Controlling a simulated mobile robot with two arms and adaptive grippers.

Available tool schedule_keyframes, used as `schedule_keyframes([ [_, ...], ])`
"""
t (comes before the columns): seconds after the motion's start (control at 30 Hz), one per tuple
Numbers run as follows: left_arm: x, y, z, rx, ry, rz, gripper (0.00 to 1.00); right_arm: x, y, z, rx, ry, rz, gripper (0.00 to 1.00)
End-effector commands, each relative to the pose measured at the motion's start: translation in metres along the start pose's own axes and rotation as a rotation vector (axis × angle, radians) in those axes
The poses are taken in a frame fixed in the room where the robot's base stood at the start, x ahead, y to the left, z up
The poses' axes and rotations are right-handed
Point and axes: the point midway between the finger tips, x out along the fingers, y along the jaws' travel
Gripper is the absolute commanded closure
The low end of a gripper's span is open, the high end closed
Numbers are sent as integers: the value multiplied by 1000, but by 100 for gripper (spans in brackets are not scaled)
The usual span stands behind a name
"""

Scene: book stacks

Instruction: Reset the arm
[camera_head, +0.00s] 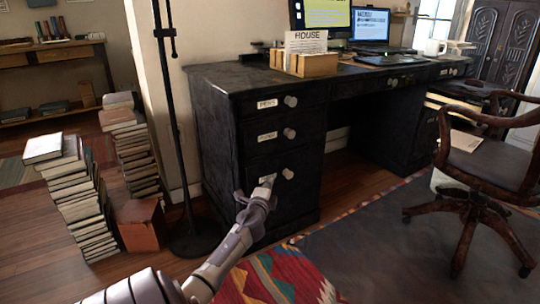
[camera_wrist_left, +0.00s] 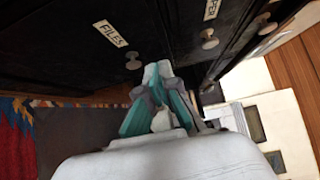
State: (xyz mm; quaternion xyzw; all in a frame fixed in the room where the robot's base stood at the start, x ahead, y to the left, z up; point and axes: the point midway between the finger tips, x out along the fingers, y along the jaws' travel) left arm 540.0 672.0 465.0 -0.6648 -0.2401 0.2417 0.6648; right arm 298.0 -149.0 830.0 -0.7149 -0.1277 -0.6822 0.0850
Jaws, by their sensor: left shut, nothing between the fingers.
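My left gripper (camera_head: 268,181) is shut and empty, in front of the lowest drawer of the black desk (camera_head: 211,150). In the left wrist view its closed fingers (camera_wrist_left: 158,72) point at the drawer fronts, close to the round knob (camera_wrist_left: 132,62) beside the FILES label (camera_wrist_left: 109,33). I cannot tell whether they touch the drawer. In the head view that knob (camera_head: 288,173) shows just right of the fingertips. The three drawers on this side look closed. My right gripper is not in view.
Book stacks (camera_head: 75,195) stand on the floor at left, with a brown box (camera_head: 140,225) and a black pole stand (camera_head: 195,240) between them and the desk. A wooden chair (camera_head: 490,165) is at right. Rugs (camera_head: 280,278) cover the floor in front.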

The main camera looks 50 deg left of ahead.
Motion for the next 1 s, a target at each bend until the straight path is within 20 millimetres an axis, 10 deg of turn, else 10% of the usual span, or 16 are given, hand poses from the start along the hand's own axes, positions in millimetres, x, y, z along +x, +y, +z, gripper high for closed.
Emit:
schedule_keyframes([
  [0.47,-15,0,-26,-34,71,-2,100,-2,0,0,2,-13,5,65],
  [0.67,-71,-13,-140,-219,392,-10,100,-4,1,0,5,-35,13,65],
  [1.0,-254,-96,-305,-714,1017,-30,100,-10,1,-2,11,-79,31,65],
])
